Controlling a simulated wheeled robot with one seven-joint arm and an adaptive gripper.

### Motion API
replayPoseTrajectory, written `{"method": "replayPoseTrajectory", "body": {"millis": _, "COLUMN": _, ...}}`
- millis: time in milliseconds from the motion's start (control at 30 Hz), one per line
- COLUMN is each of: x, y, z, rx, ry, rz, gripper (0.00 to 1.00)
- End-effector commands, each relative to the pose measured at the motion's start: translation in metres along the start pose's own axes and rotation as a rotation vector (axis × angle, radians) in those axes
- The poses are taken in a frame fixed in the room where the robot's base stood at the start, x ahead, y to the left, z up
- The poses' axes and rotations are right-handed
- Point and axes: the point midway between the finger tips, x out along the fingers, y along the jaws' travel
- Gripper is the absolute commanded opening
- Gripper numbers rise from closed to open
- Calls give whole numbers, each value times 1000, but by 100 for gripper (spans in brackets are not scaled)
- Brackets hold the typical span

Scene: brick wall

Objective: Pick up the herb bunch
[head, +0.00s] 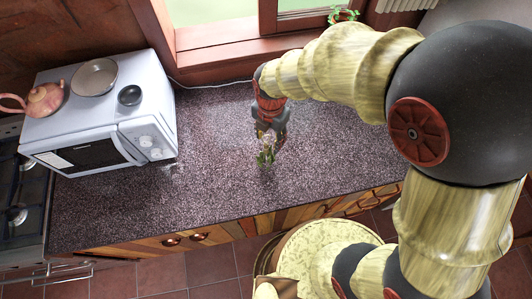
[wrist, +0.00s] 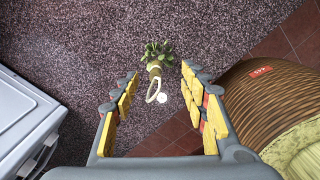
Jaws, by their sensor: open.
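The herb bunch (head: 266,156) is a small cluster of green leaves over the speckled dark countertop (head: 215,190), near the middle of the head view. In the wrist view the herb bunch (wrist: 157,53) shows green leaves with a pale tied stem and a loop pointing toward my gripper. My gripper (head: 270,138) is just above and behind the herbs in the head view. In the wrist view my gripper (wrist: 158,82) is open, with its two yellow-padded fingers on either side of the loop. The leaves lie beyond the fingertips, and I see no contact.
A stove (head: 18,190) is further left. A window (head: 215,15) is behind. The counter around the herbs is clear.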

Motion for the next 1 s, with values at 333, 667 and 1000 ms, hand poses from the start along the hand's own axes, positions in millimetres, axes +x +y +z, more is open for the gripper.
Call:
{"method": "replayPoseTrajectory", "body": {"millis": 333, "x": 32, "y": 2, "z": -2, "rx": -17, "ry": 2, "rz": -4, "gripper": 44}}
{"method": "replayPoseTrajectory", "body": {"millis": 667, "x": 74, "y": 6, "z": -6, "rx": -15, "ry": 2, "rz": -3, "gripper": 44}}
{"method": "replayPoseTrajectory", "body": {"millis": 1000, "x": 79, "y": 6, "z": -6, "rx": -14, "ry": 1, "rz": -2, "gripper": 42}}
